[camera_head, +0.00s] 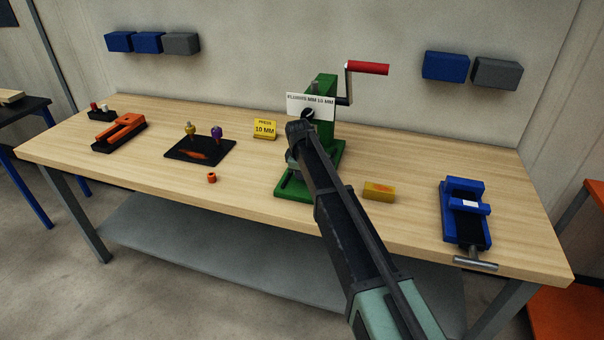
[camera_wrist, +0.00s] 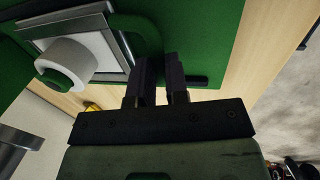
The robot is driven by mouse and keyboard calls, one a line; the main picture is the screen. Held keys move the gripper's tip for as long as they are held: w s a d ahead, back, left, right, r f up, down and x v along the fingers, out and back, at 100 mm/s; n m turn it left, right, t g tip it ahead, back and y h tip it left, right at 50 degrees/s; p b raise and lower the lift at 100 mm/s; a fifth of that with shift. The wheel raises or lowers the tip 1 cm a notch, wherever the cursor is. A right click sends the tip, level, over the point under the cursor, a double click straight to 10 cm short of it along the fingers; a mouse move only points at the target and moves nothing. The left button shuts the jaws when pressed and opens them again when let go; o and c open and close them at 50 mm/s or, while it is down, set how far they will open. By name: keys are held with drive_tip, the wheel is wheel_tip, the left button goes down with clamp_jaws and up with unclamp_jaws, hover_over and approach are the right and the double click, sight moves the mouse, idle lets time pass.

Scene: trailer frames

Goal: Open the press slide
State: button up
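The green press stands at the back middle of the workbench; its column (camera_head: 325,95) carries a white label and a crank with a red handle (camera_head: 367,68). My arm hides part of its front. In the wrist view, a white ring (camera_wrist: 69,64) sits on a silver-edged plate on the green slide (camera_wrist: 205,30), with a rounded green handle (camera_wrist: 143,28) beside it. My gripper (camera_wrist: 162,80) points at this handle, its two dark fingers a narrow gap apart. I cannot tell whether they touch or hold the handle. The fingertips are hard to make out in the head view.
A yellow block (camera_head: 379,191) lies right of my arm, and a blue vise (camera_head: 466,212) stands farther right. Left of the press are a yellow sign (camera_head: 264,129), an orange ring (camera_head: 211,177) and a black mat (camera_head: 182,153). The bench front between is clear.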

clamp_jaws()
drive_tip(key=s+a, duration=0.1)
drive_tip(key=s, duration=0.6)
drive_tip(key=s+a, duration=0.1)
drive_tip(key=s, duration=0.3)
drive_tip(key=shift+s+a, duration=0.2)
drive_tip(key=shift+a, duration=0.1)
drive_tip(key=o, duration=0.6)
unclamp_jaws()
drive_tip(key=r+p, duration=0.3)
drive_tip(key=s+r+p, duration=0.1)
drive_tip(key=r+p, duration=0.3)
drive_tip(key=s+r+p, duration=0.1)
drive_tip(key=r+p, duration=0.2)
drive_tip(key=shift+a+r+p, duration=0.2)
drive_tip(key=shift+r+p, duration=0.1)
